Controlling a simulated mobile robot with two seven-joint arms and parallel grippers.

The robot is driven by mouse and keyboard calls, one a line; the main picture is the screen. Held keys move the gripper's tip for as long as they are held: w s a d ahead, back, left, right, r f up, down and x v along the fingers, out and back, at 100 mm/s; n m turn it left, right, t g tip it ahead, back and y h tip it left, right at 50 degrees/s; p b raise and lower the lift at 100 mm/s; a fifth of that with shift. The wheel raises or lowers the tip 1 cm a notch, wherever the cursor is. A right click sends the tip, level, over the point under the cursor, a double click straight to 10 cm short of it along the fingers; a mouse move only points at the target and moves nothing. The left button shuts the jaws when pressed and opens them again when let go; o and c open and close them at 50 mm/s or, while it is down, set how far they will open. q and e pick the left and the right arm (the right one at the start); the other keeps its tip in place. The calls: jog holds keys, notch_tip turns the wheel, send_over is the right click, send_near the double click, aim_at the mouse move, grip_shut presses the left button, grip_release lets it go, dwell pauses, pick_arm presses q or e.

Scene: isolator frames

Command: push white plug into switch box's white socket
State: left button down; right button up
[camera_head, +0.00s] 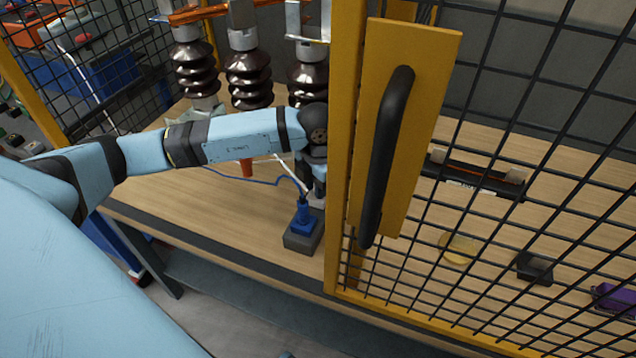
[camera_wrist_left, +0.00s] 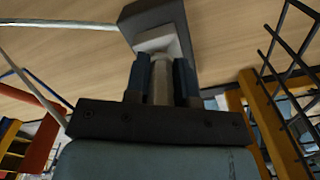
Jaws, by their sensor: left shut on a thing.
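The switch box (camera_head: 300,243) is a dark grey block on the wooden table, left of the yellow door post. A blue plug (camera_head: 304,220) with a blue cable stands upright on it. My left gripper (camera_head: 318,188) is just behind the blue plug, pointing down. In the left wrist view its two blue fingers (camera_wrist_left: 162,85) are shut on the white plug (camera_wrist_left: 160,85). The white socket (camera_wrist_left: 160,42) on the box lies directly ahead of the plug, and the two overlap in line. I cannot tell how deep the plug sits. My right gripper is not in view.
A yellow door post with a black handle (camera_head: 388,150) stands close right of the gripper, with black mesh (camera_head: 500,200) beyond. Brown ribbed insulators (camera_head: 248,78) stand behind the arm. The table's front left is clear.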

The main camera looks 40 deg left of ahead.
pick_arm(q)
jog(key=shift+f, duration=0.25)
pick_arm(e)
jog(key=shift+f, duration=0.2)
pick_arm(q)
jog(key=c, duration=0.9)
grip_release()
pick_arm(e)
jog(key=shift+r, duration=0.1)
pick_arm(q)
notch_tip(320, 180, up, 2)
jog(key=shift+w, duration=0.1)
notch_tip(320, 180, up, 12)
jog(key=shift+f+p, duration=0.1)
jog(key=shift+p, duration=0.75)
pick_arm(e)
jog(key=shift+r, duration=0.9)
